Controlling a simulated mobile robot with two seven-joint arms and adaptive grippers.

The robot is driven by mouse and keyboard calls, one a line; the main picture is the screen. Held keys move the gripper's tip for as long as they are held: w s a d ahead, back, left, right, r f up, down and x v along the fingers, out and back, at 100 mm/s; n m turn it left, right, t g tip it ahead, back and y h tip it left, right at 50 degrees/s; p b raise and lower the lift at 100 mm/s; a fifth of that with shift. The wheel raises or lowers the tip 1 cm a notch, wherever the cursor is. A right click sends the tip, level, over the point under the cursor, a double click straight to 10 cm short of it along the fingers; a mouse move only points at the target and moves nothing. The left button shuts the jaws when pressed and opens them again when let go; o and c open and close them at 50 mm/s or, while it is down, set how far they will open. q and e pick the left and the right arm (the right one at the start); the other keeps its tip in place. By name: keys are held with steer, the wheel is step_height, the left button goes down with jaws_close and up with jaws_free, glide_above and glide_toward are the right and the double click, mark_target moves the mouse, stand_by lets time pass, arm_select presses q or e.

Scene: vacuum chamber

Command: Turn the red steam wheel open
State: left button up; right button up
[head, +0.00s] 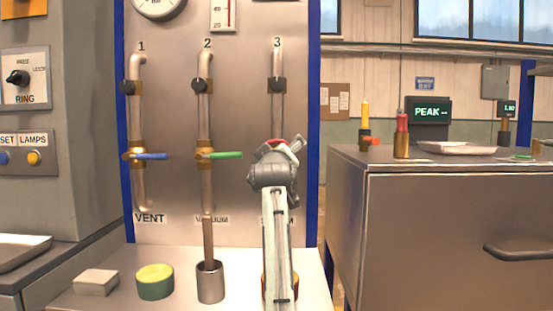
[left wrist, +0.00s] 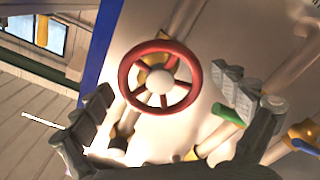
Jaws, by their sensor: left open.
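The red steam wheel (left wrist: 160,80) shows almost whole in the left wrist view, a round rim with spokes and a pale hub. It faces the camera on a pipe of the steel panel. In the head view only a bit of its red rim (head: 295,146) shows behind my left gripper (head: 277,160), on pipe 3. My left gripper is open, with one finger to each side of the wheel in the left wrist view. I see no contact between the fingers and the rim. My right gripper is not in view.
A green valve lever (head: 222,155) and a blue lever (head: 150,156) stick out from pipes 2 and 1, left of the wheel. A steel cabinet (head: 450,230) stands right.

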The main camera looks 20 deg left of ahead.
arm_select(q)
steer(key=v, duration=1.2)
stand_by(0.3)
steer(key=x, duration=1.2)
